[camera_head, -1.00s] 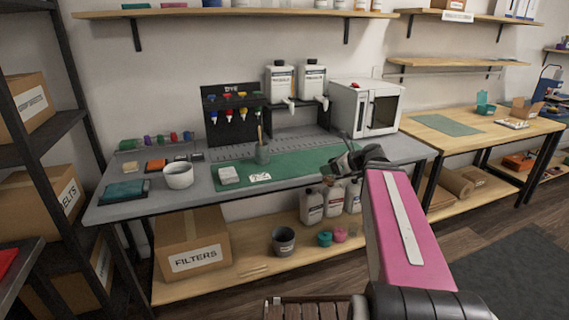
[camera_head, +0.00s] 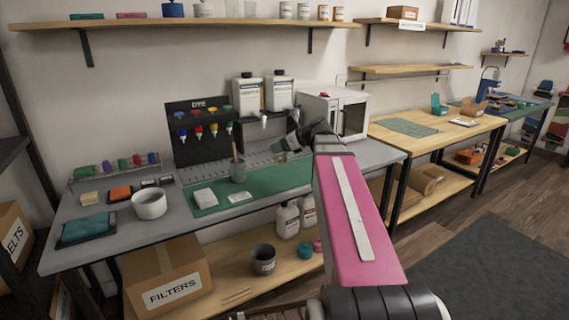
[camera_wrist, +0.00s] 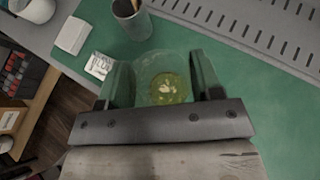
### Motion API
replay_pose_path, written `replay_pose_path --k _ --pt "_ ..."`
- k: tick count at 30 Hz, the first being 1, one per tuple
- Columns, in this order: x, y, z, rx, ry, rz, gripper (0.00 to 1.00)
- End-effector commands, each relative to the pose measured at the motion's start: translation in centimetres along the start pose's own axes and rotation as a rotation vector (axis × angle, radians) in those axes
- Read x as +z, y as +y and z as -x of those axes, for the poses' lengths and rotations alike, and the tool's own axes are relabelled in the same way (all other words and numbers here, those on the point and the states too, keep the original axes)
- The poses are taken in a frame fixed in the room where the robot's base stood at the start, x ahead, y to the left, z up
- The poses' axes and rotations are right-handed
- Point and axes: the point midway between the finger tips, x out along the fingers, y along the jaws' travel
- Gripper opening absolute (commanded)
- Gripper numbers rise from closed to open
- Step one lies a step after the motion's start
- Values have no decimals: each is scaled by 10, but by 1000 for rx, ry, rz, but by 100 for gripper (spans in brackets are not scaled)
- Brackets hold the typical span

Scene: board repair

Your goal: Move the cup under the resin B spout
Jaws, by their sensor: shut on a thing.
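My gripper (camera_head: 288,150) is shut on a clear cup (camera_wrist: 165,82). In the wrist view the cup sits between the two fingers, with yellow-green liquid and pale bits inside. In the head view the cup (camera_head: 281,158) shows only as a small shape at the fingertips, above the right part of the green mat. Two white resin jugs stand behind it, a left one (camera_head: 247,95) and a right one (camera_head: 280,92). Their labels are too small to read. A white spout (camera_head: 264,121) shows below the left jug; the right jug's spout is hidden behind my gripper.
A grey pot with a stick (camera_head: 238,171) stands on the mat (camera_head: 262,187), left of the cup. A white microwave (camera_head: 352,112) is right of the jugs. A dye rack (camera_head: 203,150) and a white bowl (camera_head: 149,204) are further left.

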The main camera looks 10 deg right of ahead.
Motion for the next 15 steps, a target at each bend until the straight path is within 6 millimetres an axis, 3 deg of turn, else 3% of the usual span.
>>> replay_pose_path --k 1,6,15 --pt "-5 -14 -5 0 0 -3 36" --pt "-22 -46 -15 0 1 -3 36" --pt "-39 -76 -24 0 -1 0 36"
